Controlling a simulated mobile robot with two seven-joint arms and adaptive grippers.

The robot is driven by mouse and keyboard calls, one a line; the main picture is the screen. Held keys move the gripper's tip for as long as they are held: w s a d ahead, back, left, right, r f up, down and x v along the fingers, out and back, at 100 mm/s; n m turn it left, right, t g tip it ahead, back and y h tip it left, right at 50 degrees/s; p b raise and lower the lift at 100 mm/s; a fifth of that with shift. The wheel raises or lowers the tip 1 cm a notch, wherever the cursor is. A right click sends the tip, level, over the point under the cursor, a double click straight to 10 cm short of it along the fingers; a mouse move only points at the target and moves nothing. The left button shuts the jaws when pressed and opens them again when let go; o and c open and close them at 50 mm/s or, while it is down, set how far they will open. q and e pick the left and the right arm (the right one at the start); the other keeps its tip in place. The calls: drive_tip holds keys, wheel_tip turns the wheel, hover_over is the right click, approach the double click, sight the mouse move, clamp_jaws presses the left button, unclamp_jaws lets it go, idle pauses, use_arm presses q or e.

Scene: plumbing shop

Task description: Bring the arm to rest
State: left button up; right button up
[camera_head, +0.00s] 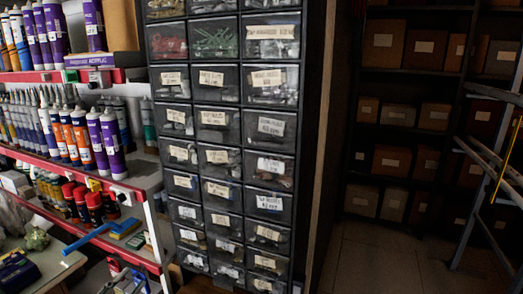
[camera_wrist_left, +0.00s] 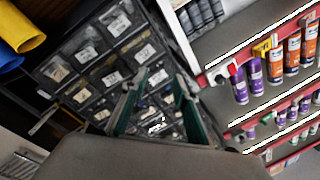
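My left gripper (camera_wrist_left: 159,80) shows in the left wrist view. Its two green-padded fingers stand apart with nothing between them, so it is open and empty. Beyond the fingers is a cabinet of clear-fronted drawers (camera_wrist_left: 113,75); I see no contact with it. I cannot make out the left gripper clearly in the head view. My right gripper is in neither view.
The labelled drawer cabinet (camera_head: 220,160) fills the centre of the head view. A red-edged shelf (camera_head: 140,187) with tubes and cans stands left, with a blue-handled tool (camera_head: 90,238) below. Shelves of boxes (camera_head: 391,160) stand at back right. Floor (camera_head: 385,255) is clear before them.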

use_arm(q)
drive_tip(key=s+d+f+n+g, duration=0.2)
drive_tip(key=s+d+f, duration=0.2)
drive_tip(key=s+f, duration=0.2)
drive_tip(key=s+d+f+n+g+y, duration=0.1)
drive_tip(key=s+d+f, duration=0.4)
drive_tip(key=f, duration=0.5)
drive_tip(key=s+d+f+n+g+y, duration=0.1)
drive_tip(key=s+d+f+n+g, duration=0.3)
drive_tip(key=s+f, duration=0.4)
drive_tip(key=shift+s+d+f, duration=0.4)
drive_tip(key=shift+s+d, duration=0.1)
drive_tip(key=shift+s, duration=0.05)
drive_tip(key=shift+a, duration=0.1)
